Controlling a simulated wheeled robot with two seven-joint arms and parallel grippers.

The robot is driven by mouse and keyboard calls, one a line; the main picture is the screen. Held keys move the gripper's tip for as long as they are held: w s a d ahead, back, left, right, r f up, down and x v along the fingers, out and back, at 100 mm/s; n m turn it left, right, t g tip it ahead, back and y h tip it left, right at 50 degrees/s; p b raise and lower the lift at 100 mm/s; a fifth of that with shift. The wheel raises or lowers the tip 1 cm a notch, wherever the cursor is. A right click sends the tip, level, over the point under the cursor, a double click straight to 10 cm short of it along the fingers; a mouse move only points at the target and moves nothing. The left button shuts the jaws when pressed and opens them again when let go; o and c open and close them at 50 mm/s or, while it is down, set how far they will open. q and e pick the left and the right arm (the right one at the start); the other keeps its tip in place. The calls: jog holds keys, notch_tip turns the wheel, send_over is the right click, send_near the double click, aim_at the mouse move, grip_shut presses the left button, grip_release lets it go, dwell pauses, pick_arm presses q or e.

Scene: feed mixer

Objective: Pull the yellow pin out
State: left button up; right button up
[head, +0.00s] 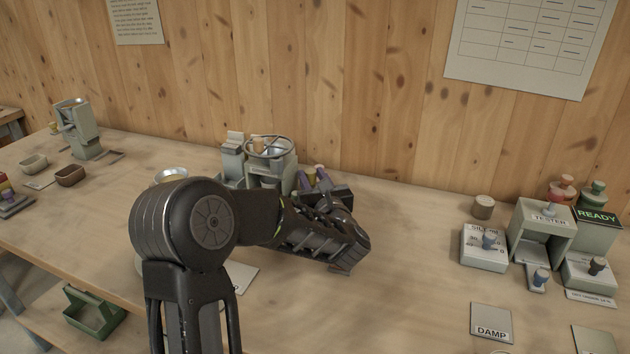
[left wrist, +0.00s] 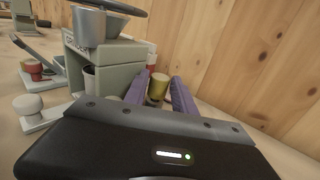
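A short yellow cylinder, which looks like the yellow pin (left wrist: 158,87), stands between the purple fingers of my left gripper (left wrist: 160,92) in the left wrist view. The fingers are apart, one on each side of it, with only narrow gaps; contact is not clear. In the head view my left gripper (head: 314,180) is beside the front right of the grey-green mixer (head: 270,163), and I cannot make out the pin there. The mixer's body (left wrist: 115,60) is left of the fingers in the left wrist view. My right gripper is not in view.
The mixer has a dark ring on top (head: 270,147). A red knob (left wrist: 33,68) and a pale knob (left wrist: 28,104) stand left of the gripper. The wooden wall is close behind. A tester (head: 540,232) and small boxes stand at right, with clear bench between.

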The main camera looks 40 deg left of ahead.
pick_arm(q)
jog(key=shift+c, duration=0.4)
grip_shut()
dwell(0.4)
